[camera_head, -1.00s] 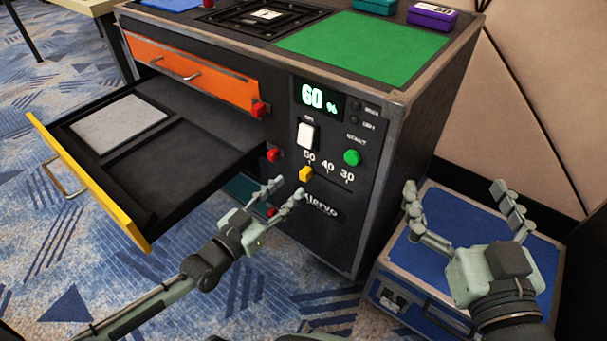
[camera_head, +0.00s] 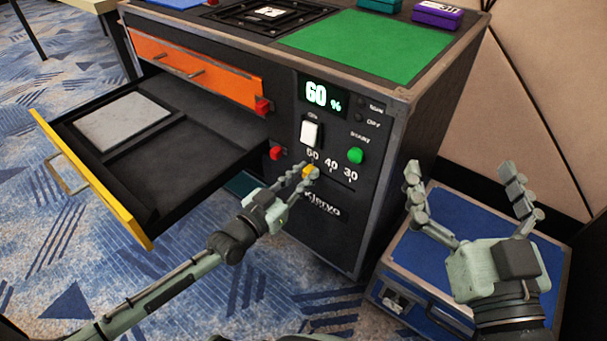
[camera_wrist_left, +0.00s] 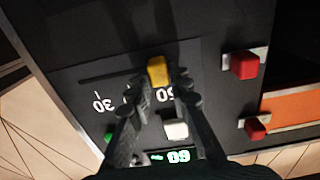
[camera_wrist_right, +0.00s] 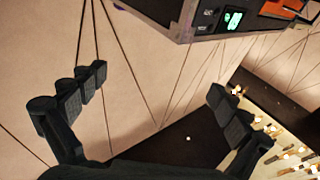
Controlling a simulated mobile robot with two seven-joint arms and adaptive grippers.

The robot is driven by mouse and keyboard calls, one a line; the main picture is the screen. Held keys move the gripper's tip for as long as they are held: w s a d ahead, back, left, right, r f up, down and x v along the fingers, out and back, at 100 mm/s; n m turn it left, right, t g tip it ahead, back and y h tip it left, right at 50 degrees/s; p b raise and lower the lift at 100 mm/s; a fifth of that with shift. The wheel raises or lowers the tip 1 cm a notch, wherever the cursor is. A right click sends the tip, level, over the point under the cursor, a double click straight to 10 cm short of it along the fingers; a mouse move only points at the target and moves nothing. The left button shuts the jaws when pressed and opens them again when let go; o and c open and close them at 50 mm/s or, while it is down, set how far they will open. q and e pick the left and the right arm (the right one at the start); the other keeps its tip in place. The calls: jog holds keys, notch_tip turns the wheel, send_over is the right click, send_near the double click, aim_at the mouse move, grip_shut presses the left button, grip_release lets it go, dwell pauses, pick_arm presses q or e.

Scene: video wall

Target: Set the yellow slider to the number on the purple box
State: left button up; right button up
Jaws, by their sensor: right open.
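The yellow slider (camera_head: 307,172) sits at the 50 end of the 50-40-30 scale on the black cabinet front. The left wrist view also shows the slider (camera_wrist_left: 158,69). My left gripper (camera_head: 308,169) has its fingertips at the slider, one on each side; I cannot tell if they press on it. The purple box (camera_head: 437,15) stands on the cabinet top at the back right; its white label is too small to read surely. My right gripper (camera_head: 461,175) is open and empty, over the blue-topped case.
A display (camera_head: 324,96) reads 60 %. A white switch (camera_head: 311,133) and green button (camera_head: 356,155) lie above the scale. The yellow-fronted drawer (camera_head: 95,183) stands pulled out at left. The blue case (camera_head: 400,262) stands right of the cabinet.

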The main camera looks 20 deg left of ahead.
aim_at(353, 188)
pick_arm(q)
grip_shut()
